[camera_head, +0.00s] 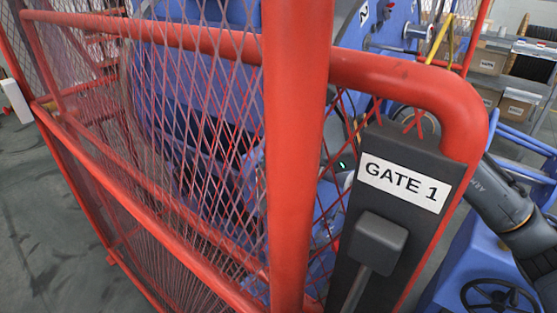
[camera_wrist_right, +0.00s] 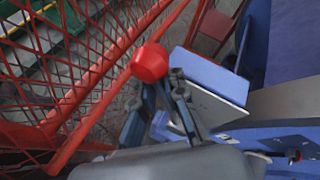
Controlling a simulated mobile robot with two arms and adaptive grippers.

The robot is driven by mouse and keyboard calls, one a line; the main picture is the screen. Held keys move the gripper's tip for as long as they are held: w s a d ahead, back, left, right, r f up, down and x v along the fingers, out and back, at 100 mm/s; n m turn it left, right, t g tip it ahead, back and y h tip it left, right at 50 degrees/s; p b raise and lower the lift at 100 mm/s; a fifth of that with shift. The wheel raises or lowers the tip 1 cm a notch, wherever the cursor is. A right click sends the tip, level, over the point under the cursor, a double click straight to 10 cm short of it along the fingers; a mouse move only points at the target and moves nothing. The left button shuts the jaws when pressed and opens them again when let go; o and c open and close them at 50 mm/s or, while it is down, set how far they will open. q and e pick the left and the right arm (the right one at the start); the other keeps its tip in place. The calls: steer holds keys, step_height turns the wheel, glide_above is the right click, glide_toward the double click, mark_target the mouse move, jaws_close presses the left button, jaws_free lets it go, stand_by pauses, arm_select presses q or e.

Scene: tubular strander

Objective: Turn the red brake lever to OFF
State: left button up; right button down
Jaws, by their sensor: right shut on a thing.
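A faceted red knob (camera_wrist_right: 150,62), which looks like the end of the brake lever, shows in the right wrist view at the fingertips of my right gripper (camera_wrist_right: 160,84). The gripper is shut on it, with the knob standing out beyond the fingers. The lever's shaft and any ON or OFF marks cannot be made out. In the head view my right arm (camera_head: 505,205) reaches in at the right edge, behind the gate post, and its gripper is hidden. The left gripper is in neither view.
A red mesh gate (camera_head: 297,150) fills the head view, with a dark GATE 1 post (camera_head: 385,235) close in front. Blue machinery (camera_head: 205,90) stands behind the mesh. A black handwheel (camera_head: 500,296) is at lower right. Red mesh (camera_wrist_right: 60,60) runs left of the knob in the wrist view.

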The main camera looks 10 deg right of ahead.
steer(key=shift+s, duration=0.1)
steer(key=c, duration=1.4)
jaws_free()
steer(key=shift+s, duration=0.1)
steer(key=shift+d, duration=0.1)
steer(key=shift+d+r, duration=0.1)
steer(key=v, duration=1.2)
